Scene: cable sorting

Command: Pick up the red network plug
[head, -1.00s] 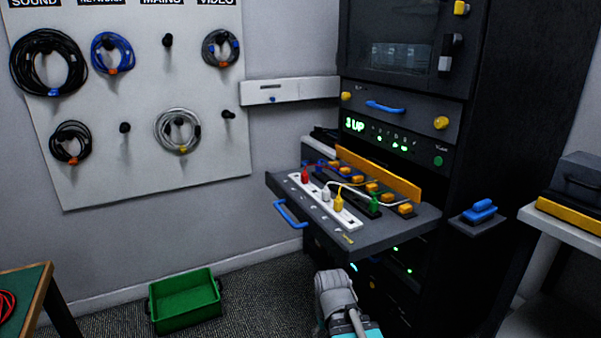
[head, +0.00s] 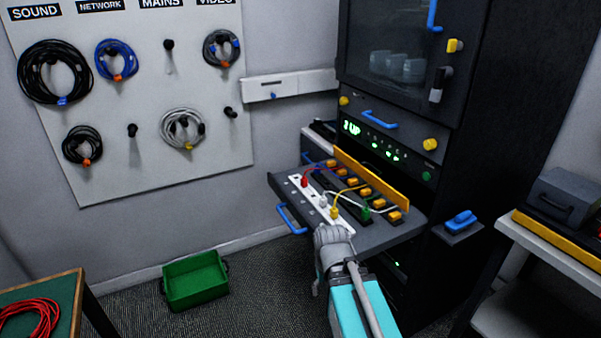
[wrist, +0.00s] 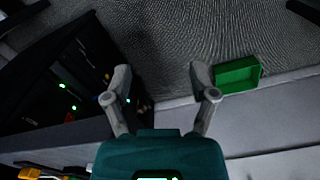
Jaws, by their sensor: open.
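The red plug (head: 304,181) stands upright near the far left end of the white power strip (head: 345,230), with a red cable running back from it. A white plug (head: 323,201), a yellow plug (head: 334,213) and a green plug (head: 366,209) are nearer and to the right. The strip lies on the pulled-out rack shelf (head: 385,235). In the wrist view my gripper (wrist: 160,78) is open and empty, with floor and wall behind its fingers. The red plug does not show in the wrist view.
A blue handle (head: 291,220) sticks out from the shelf's front. An orange bar (head: 372,182) stands along its back, beside several orange connectors. A green bin (head: 195,281) is on the floor. A red cable coil (head: 30,318) lies on the table at lower left.

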